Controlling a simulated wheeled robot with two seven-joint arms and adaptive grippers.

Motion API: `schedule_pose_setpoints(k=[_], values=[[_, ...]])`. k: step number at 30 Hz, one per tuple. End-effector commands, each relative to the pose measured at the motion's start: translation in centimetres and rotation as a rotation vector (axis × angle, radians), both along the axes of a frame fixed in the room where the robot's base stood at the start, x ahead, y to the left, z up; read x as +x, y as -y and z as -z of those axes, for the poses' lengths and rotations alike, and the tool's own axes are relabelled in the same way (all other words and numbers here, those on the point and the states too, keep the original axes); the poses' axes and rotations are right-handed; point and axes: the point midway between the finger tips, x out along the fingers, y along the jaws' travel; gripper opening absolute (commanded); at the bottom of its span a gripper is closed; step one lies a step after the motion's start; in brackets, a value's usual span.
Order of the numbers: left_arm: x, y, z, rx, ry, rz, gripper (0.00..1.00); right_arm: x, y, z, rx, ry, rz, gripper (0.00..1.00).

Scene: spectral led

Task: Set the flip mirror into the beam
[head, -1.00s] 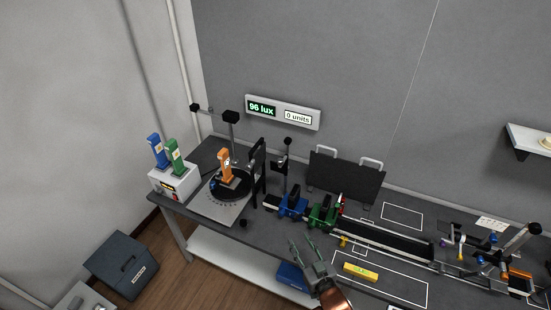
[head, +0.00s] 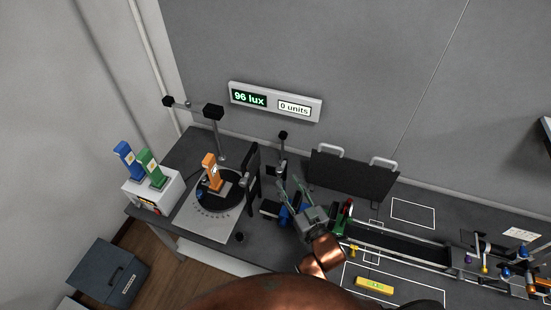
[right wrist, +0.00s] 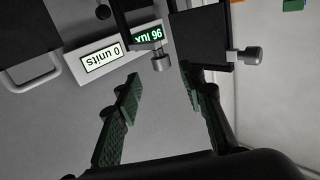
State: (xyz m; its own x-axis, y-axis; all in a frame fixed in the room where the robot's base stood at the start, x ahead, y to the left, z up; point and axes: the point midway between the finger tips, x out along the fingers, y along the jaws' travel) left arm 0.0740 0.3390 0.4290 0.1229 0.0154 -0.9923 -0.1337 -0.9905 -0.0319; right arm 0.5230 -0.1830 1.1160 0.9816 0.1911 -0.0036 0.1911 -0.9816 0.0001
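I cannot tell for sure which of these is the flip mirror. In the right wrist view a black plate (right wrist: 200,38) with a silver knob (right wrist: 250,55) lies beyond the fingertips, untouched. The blue mount is partly hidden by my gripper. My left gripper is out of view.
The wall display (head: 275,102) reads 96 lux and 0 units. An orange holder (head: 211,173) stands on the turntable. A white box (head: 152,194) holds blue and green holders. A black two-handled panel (head: 350,174) and a rail (head: 400,244) lie to the right.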

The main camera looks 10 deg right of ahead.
Motion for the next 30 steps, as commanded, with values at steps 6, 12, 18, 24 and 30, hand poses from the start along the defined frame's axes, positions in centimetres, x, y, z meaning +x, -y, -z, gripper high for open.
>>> schedule_pose_setpoints(k=[6,12,18,24,30], values=[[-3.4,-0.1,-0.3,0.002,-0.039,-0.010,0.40,3.0,-0.8,-0.2,0.000,0.002,-0.004,0.37],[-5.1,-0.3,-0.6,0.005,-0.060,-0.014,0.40,5.9,-1.3,-0.1,0.000,0.001,-0.002,0.37],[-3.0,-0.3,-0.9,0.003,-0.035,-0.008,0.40,7.3,-1.4,0.0,0.001,0.000,0.000,0.37],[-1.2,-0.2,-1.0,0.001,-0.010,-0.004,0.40,7.4,-1.4,0.0,0.001,0.000,0.001,0.37],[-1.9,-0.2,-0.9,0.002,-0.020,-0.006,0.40,7.4,-1.4,0.0,0.001,0.000,0.001,0.29]])
